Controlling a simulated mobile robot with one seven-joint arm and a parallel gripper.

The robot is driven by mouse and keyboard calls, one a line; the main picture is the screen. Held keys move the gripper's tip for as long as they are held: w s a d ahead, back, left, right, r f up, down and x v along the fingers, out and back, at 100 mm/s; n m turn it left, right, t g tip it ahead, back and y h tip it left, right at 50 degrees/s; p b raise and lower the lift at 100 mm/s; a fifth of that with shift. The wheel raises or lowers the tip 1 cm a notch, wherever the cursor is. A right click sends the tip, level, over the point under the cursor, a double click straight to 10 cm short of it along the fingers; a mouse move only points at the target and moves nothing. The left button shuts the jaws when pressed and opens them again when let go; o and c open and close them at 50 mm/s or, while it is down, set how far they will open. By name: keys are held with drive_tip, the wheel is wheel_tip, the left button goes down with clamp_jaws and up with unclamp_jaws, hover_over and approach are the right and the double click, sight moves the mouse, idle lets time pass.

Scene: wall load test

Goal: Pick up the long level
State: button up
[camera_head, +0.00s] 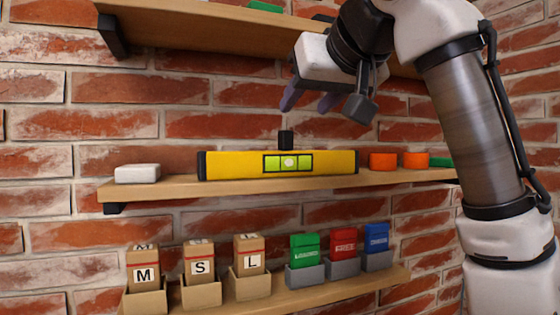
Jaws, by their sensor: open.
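The long level (230,166) is a yellow bar with black end caps and a green vial window in its middle. It lies along the middle wooden shelf (170,190). A small black block (286,140) shows at its top edge, near the middle; I cannot tell whether it is attached to the level or stands behind it. My gripper (308,101) is open and empty, above the level and apart from it, with its purple-grey fingers pointing down.
A white block (138,173) lies left of the level. Two orange pieces (398,160) and a green piece (441,162) sit to its right. An upper shelf (200,25) hangs above. A lower shelf (273,300) holds boxes marked M, S, L and coloured packs in bins.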

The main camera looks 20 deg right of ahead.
sight(282, 137)
drive_tip(key=p+x, duration=0.2)
drive_tip(key=x, duration=0.6)
drive_tip(key=p+x, duration=0.1)
drive_tip(key=x, duration=0.1)
drive_tip(key=p+x, duration=0.1)
drive_tip(key=x, duration=0.1)
drive_tip(key=shift+f, duration=0.35)
drive_tip(key=shift+c, duration=0.2)
clamp_jaws()
